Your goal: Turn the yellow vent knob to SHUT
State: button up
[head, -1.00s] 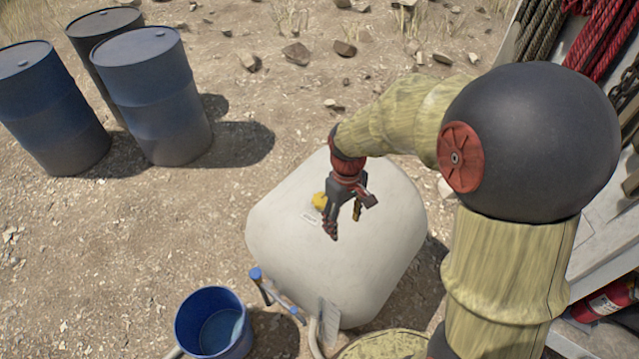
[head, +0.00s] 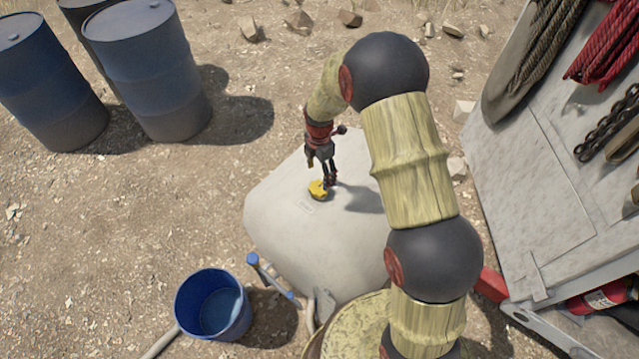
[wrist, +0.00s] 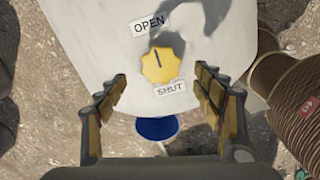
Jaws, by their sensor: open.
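The yellow vent knob (head: 318,190) sits on top of the pale tank (head: 275,225). In the wrist view the scalloped knob (wrist: 160,66) has a dark pointer line toward its upper edge, on the side of the OPEN label (wrist: 149,24). The SHUT label (wrist: 170,89) is below the knob. My gripper (head: 321,172) is above the knob, fingers pointing down. In the wrist view my gripper (wrist: 161,86) is open, with its two fingers apart and the knob seen between and just beyond the tips. I cannot tell whether either finger touches it.
A blue bucket (head: 213,304) and a blue-handled pipe (head: 272,279) are by the tank's near side. Several blue drums (head: 150,70) stand at the upper left. A pale panel with ropes and chain (head: 560,190) is at the right.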

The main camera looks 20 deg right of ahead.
aim_at(320, 187)
notch_tip(320, 187, down, 7)
jog(key=shift+r+b, duration=0.1)
jog(key=shift+b, duration=0.35)
jog(key=shift+c, duration=0.8)
jog(key=c, duration=1)
